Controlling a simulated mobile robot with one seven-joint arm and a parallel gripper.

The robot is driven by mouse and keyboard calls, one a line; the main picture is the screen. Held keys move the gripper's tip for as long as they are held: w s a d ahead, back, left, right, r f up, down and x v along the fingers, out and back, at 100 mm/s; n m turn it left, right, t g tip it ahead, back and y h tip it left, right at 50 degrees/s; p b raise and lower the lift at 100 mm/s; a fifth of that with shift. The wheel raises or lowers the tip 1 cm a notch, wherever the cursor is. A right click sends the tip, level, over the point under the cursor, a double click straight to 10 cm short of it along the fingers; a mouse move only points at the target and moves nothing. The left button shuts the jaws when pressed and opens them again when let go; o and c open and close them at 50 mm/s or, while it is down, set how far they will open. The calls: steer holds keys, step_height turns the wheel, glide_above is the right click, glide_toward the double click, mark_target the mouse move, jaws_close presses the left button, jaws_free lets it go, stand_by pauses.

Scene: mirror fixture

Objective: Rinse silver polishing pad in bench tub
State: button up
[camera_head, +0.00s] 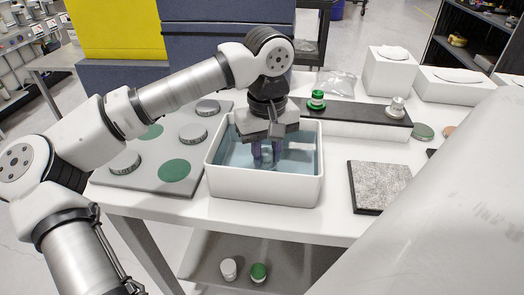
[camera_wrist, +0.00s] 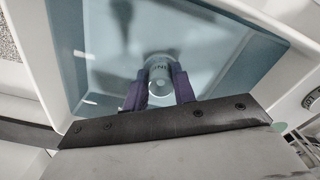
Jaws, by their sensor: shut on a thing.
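The white bench tub (camera_head: 265,188) holds bluish water and stands on the table's middle. My gripper (camera_head: 268,155) points down into it, its purple fingers low inside the walls. In the wrist view my gripper (camera_wrist: 160,92) is shut on the silver polishing pad (camera_wrist: 160,73), gripping its round silver knob. A pale round rim shows around the knob, within the water area. The pad is hidden by my fingers in the head view, and I cannot tell whether it touches the tub floor.
A grey board (camera_head: 145,182) with silver and green discs lies left of the tub. A black-topped stand (camera_head: 355,112) behind right bears a green knobbed piece (camera_head: 317,100) and a silver one (camera_head: 397,107). A speckled stone slab (camera_head: 379,186) lies right. Bare table separates slab and tub.

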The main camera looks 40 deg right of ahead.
stand_by(0.5)
steer(key=shift+w+a, duration=0.45)
steer(key=shift+w, duration=0.1)
steer(key=shift+s+d, duration=0.15)
steer(key=shift+s+d, duration=0.4)
steer(key=shift+s, duration=0.05)
stand_by(0.3)
steer(key=shift+r+p, duration=3.45)
steer(key=shift+r, duration=1.55)
step_height(320, 180, up, 4)
steer(key=p, duration=0.3)
